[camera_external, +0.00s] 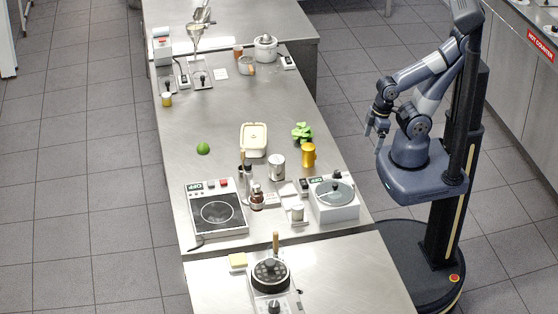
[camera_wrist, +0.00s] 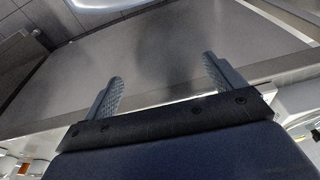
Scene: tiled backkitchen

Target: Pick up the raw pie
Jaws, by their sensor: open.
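A pale cream rectangular dish (camera_external: 253,139) with a light rim lies on the steel counter in the external view. It looks like the raw pie, but it is too small to be sure. My gripper (camera_external: 372,130) is off the counter's right side, well apart from the dish. In the wrist view my gripper (camera_wrist: 162,70) has its two fingers spread with nothing between them. The dish does not show clearly in the wrist view.
The steel counter (camera_external: 225,125) has free room left of the dish. Near the dish are a green leafy bunch (camera_external: 302,132), a yellow mug (camera_external: 308,155), a metal can (camera_external: 278,167) and a lime (camera_external: 203,149). A hot plate (camera_external: 216,211) and a lidded device (camera_external: 332,199) stand in front.

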